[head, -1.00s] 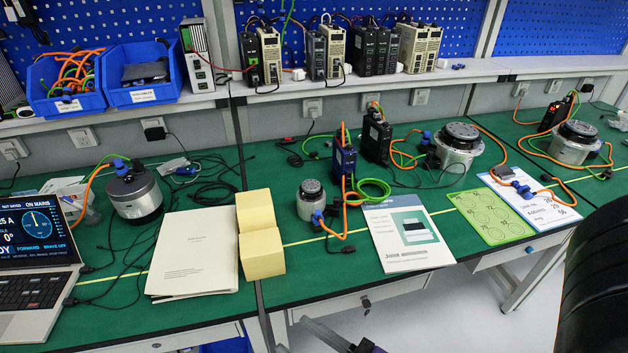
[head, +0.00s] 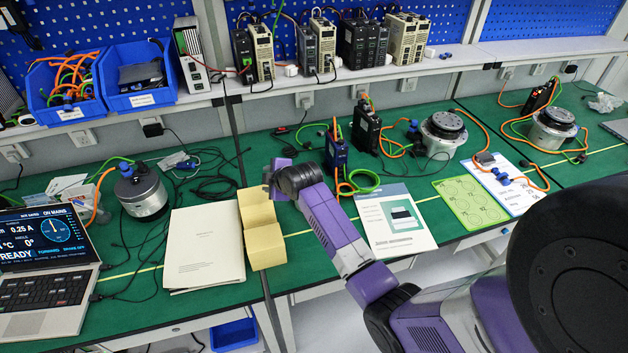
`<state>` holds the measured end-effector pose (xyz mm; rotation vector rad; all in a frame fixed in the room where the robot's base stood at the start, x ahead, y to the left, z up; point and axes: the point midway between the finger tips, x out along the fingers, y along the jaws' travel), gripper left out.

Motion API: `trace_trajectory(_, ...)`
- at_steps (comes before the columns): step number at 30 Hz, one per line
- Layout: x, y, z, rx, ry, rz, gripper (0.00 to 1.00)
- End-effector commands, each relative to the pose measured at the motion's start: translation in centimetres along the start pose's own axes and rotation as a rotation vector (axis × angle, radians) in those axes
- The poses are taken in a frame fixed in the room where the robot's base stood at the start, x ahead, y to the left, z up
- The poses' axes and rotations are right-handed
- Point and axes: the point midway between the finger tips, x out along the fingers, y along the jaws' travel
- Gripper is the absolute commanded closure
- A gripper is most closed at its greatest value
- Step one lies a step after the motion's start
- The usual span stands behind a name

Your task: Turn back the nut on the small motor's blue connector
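My purple and black arm reaches from the lower right to the middle of the green bench (head: 330,255). My gripper (head: 272,180) is at its far end, above the bench just behind the yellow blocks. Its fingers are small and partly hidden by the black wrist, so their opening cannot be told. The small motor and its blue connector with the nut are hidden behind my wrist and forearm. The green cable (head: 367,183) beside them still shows, below the blue drive unit (head: 336,154).
Yellow blocks (head: 266,246) and a white booklet (head: 204,248) lie left of my arm. A manual (head: 398,240) lies right of it. A laptop (head: 50,290) is lower left.

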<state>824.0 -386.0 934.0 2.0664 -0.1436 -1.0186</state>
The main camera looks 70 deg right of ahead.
Motion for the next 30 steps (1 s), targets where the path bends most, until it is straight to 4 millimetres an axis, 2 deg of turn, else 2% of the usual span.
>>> trace_trajectory(1,0.2,2.6,1.4,-0.093,-0.045,-0.051,0.56)
trace_trajectory(3,0.5,4.1,3.9,-0.255,-0.098,-0.167,0.56)
trace_trajectory(5,0.3,4.7,6.0,-0.398,-0.127,-0.285,0.56)
trace_trajectory(7,-0.3,4.3,8.2,-0.555,-0.133,-0.431,0.56)
trace_trajectory(9,-1.3,3.2,9.8,-0.696,-0.108,-0.575,0.56)
trace_trajectory(12,-2.9,1.3,11.4,-0.862,-0.039,-0.748,0.56)
trace_trajectory(15,-4.2,-0.6,12.2,-0.982,0.04,-0.867,0.56)
trace_trajectory(20,-5.3,-1.9,12.5,-1.088,0.123,-0.945,0.56)
trace_trajectory(30,-4.5,-3.2,13.0,-1.111,0.139,-0.954,0.56)
